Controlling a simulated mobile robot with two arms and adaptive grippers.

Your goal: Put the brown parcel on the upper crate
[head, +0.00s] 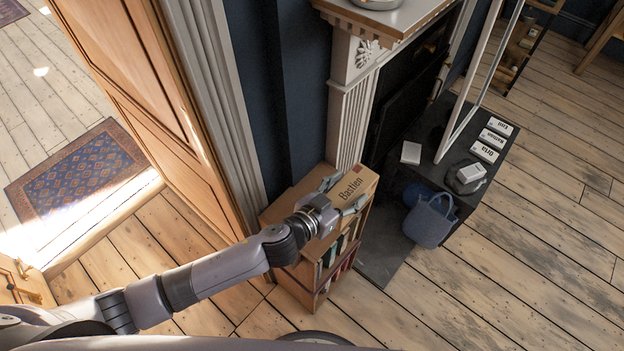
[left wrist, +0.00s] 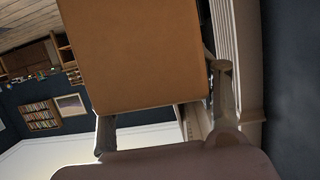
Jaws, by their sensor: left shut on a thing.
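The brown parcel (head: 352,184), a cardboard box marked "Bastien", is over the top of the upper crate (head: 277,211). It fills much of the left wrist view (left wrist: 142,55). My left gripper (head: 343,195) is shut on the parcel, with a finger on each side of it. The upper crate is wooden, with books in its open side, and stands on another crate like it. The parcel and gripper hide much of its top. I cannot tell whether the parcel touches the crate. My right gripper is not in view.
A white fireplace surround (head: 352,100) stands close behind the crates. A wooden door (head: 150,90) is at the left. The floor at right is clear.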

